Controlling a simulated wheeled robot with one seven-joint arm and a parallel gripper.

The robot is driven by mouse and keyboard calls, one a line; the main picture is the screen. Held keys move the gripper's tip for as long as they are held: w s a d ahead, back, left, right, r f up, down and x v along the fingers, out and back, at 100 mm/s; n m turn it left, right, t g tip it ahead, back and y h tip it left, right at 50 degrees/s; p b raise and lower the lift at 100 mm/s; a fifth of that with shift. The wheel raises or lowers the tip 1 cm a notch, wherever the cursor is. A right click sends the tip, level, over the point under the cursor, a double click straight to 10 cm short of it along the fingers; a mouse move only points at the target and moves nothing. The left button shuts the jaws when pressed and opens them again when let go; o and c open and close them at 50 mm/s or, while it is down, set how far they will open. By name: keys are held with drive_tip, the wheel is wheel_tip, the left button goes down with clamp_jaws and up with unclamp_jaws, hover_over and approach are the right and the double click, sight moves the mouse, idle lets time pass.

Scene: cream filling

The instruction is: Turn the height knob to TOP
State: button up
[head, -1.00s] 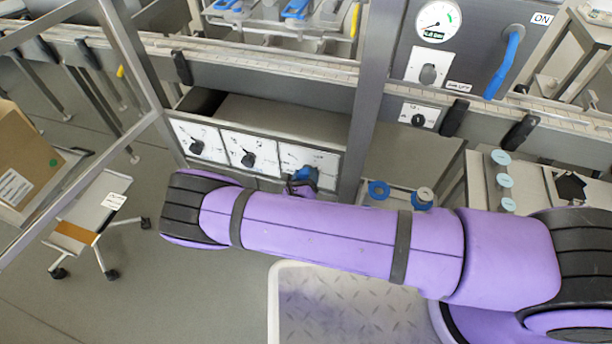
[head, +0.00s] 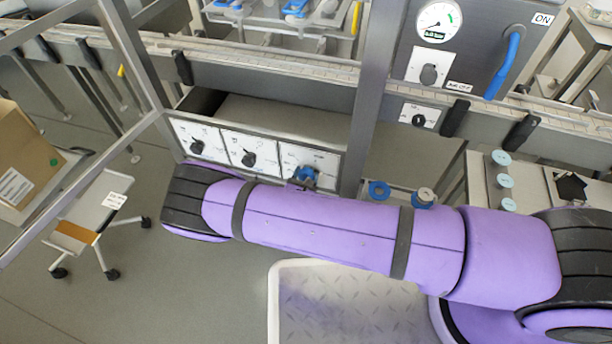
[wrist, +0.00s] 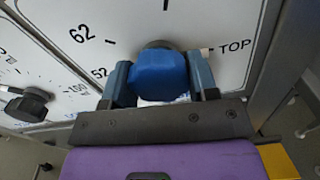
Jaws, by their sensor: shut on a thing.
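The height knob (wrist: 160,76) is a blue grip on a grey round hub, in front of a white dial plate (wrist: 190,18). The dial carries the marks 52 and 62 at left and TOP at right. A small pale pointer at the knob's right side lies close to the TOP mark, though the jaw partly hides it. My gripper (wrist: 160,85) is shut on the knob, one dark blue finger on each side. In the head view, the knob (head: 305,174) is on the rightmost of three dial plates, and my forearm covers the area just below it.
Two more white plates with black knobs (head: 196,147) (head: 249,159) stand to the left on the same panel. A metal upright (head: 368,100) stands just right of the dials. Blue rings (head: 379,190) lie to the right, behind my arm.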

drive_tip(key=shift+s+f, duration=0.1)
idle(0.4)
drive_tip(key=o, duration=0.9)
drive_tip(key=v, duration=1)
drive_tip(key=shift+s+a, duration=0.2)
drive_tip(key=shift+s, duration=0.15)
